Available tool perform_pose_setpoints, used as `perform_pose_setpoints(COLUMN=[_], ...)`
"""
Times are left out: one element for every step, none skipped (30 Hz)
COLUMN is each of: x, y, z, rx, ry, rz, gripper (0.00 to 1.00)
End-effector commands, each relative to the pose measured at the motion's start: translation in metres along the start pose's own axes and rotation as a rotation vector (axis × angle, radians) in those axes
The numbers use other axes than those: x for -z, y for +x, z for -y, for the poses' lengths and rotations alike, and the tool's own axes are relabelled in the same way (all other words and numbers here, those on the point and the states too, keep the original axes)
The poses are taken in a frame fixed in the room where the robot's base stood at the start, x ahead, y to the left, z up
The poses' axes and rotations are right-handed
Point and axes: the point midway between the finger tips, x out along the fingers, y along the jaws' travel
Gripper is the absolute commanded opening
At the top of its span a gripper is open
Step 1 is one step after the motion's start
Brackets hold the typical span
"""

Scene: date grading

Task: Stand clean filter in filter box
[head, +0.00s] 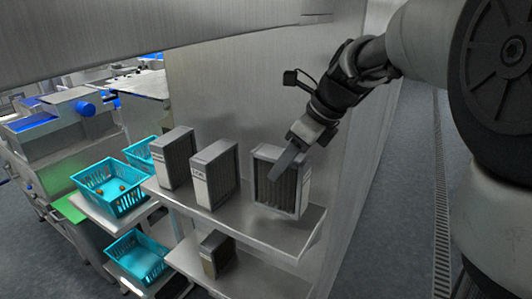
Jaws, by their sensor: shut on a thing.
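A filter (291,190) with a pale grey frame and dark pleats is at the right end of the upper steel shelf (258,224). My gripper (278,168) comes down from the upper right, with a finger across the filter's pleated face near its top. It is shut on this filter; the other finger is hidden. The filter is roughly upright and at or just above the shelf; I cannot tell if it touches. Two similar grey units with white labels stand to its left, one nearer (211,175) and one farther (174,158). I cannot make out which thing is the filter box.
A smaller dark unit (216,254) sits on the lower shelf (262,280). Blue baskets (122,203) stand to the left, one holding a few dates. A steel wall panel (235,90) rises behind the shelf. Grey floor (400,200) is clear at right, with a drain strip.

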Motion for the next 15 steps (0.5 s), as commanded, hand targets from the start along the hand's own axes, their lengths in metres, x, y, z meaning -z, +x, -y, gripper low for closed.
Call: perform_pose_setpoints(x=[-0.003,-0.004,-0.007,-0.011,-0.015,-0.014,-0.009,-0.006,-0.003,-0.001,0.001,0.002,0.002,0.002,0.002], y=[0.001,0.002,0.003,0.005,0.007,0.012,0.018,0.023,0.029,0.033,0.036,0.038,0.039,0.039,0.038], z=[0.000,0.000,0.000,0.000,-0.001,-0.001,-0.001,-0.001,-0.001,-0.001,-0.001,0.000,0.000,0.000,0.000], rx=[0.000,0.000,0.000,0.000,-0.001,-0.001,-0.002,-0.003,-0.002,-0.002,-0.001,0.000,0.001,0.001,0.002], ry=[0.000,0.000,-0.001,-0.003,-0.004,-0.001,0.001,0.002,0.003,0.003,0.002,0.001,0.001,0.001,0.000], rz=[0.001,0.001,0.001,0.001,0.002,0.001,0.000,-0.001,-0.001,0.000,0.000,0.001,0.002,0.002,0.002], gripper=[0.01,0.01,0.01,0.01,0.01,0.01,0.01,0.01,0.01,0.01,0.01,0.01,0.01,0.01,0.01])
